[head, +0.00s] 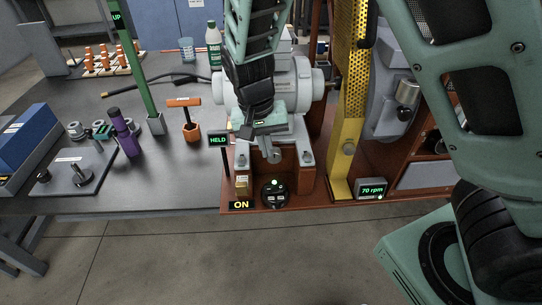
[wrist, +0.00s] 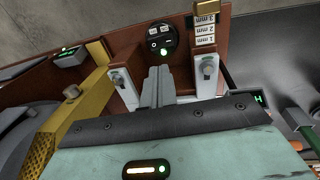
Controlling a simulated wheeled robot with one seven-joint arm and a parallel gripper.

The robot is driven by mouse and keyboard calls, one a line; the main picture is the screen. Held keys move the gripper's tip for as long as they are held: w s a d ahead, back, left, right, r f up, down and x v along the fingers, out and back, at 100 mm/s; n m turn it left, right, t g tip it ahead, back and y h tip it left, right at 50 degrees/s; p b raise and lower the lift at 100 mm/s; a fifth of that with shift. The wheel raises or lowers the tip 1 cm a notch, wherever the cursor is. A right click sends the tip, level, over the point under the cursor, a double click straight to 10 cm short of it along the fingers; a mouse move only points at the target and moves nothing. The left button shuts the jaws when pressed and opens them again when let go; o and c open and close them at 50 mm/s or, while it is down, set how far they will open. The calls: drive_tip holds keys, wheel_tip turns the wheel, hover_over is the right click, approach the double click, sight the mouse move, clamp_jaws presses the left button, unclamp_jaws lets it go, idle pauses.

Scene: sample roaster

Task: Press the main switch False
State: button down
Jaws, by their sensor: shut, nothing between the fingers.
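The main switch looks to be the round black unit (head: 274,193) on the front edge of the red-brown base, with a lit green lamp on it. A sign (head: 241,205) beside it reads ON. In the wrist view the switch (wrist: 162,41) shows two rocker-like parts and a green light, just beyond my fingertips. My gripper (head: 271,155) is shut and empty, above and behind the switch in the head view. In the wrist view my gripper (wrist: 158,72) points toward the switch and looks apart from it; the exact gap is hard to tell.
A brass block with a millimetre scale (wrist: 205,28) stands beside the switch. A HELD sign (head: 219,140) and green post (head: 140,70) stand left. A yellow guard (head: 350,110) and a 70 rpm display (head: 372,189) are right. Floor in front is clear.

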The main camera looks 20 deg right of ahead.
sight(279, 184)
drive_tip(key=t+p, duration=0.1)
drive_tip(key=p, duration=0.1)
drive_tip(key=s+t+p, duration=0.1)
drive_tip(key=p, duration=0.1)
drive_tip(key=s+d+t+p, duration=0.1)
drive_tip(key=p, duration=0.1)
drive_tip(key=shift+s+r, duration=0.2)
drive_tip(key=shift+r, duration=0.1)
drive_tip(key=shift+f, duration=0.1)
drive_tip(key=x, duration=0.4)
drive_tip(key=b+x, duration=0.1)
drive_tip(key=x, duration=0.8)
drive_tip(key=shift+s+d, duration=0.25)
drive_tip(key=shift+s, duration=0.15)
drive_tip(key=shift+f, duration=0.45)
drive_tip(key=shift+b, duration=0.3)
